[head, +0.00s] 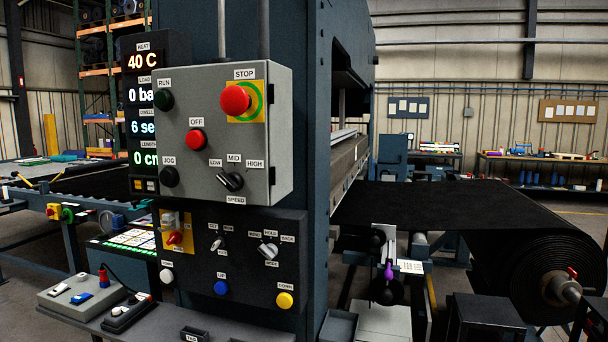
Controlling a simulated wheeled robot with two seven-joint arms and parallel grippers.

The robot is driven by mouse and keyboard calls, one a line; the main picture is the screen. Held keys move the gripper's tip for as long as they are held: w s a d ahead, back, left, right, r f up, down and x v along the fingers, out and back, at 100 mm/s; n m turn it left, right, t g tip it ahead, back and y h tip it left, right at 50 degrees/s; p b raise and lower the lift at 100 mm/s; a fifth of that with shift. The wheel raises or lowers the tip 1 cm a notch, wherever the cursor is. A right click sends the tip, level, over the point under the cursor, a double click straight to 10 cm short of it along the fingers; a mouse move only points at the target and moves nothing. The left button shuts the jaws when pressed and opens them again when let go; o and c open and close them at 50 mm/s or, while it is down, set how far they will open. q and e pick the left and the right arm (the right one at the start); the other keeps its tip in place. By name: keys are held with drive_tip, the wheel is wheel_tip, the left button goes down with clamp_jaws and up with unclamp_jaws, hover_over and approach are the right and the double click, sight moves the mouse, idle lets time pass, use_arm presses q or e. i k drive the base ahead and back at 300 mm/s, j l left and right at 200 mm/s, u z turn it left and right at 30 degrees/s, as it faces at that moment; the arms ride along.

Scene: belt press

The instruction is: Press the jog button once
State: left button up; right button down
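The jog button (169,177) is a round black button at the lower left of the grey control box (272,150). A small label reading JOG sits just above it. Nothing covers the button. Neither of my grippers shows in the head view.
On the same box are a black RUN button (164,100), a red OFF button (196,140), a large red STOP button (235,99) and a speed knob (231,181). A dark lower panel (240,262) carries more knobs and buttons. A shelf (180,325) with small control boxes juts out below.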

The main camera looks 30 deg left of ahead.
sight(167, 177)
drive_tip(key=u, duration=1.35)
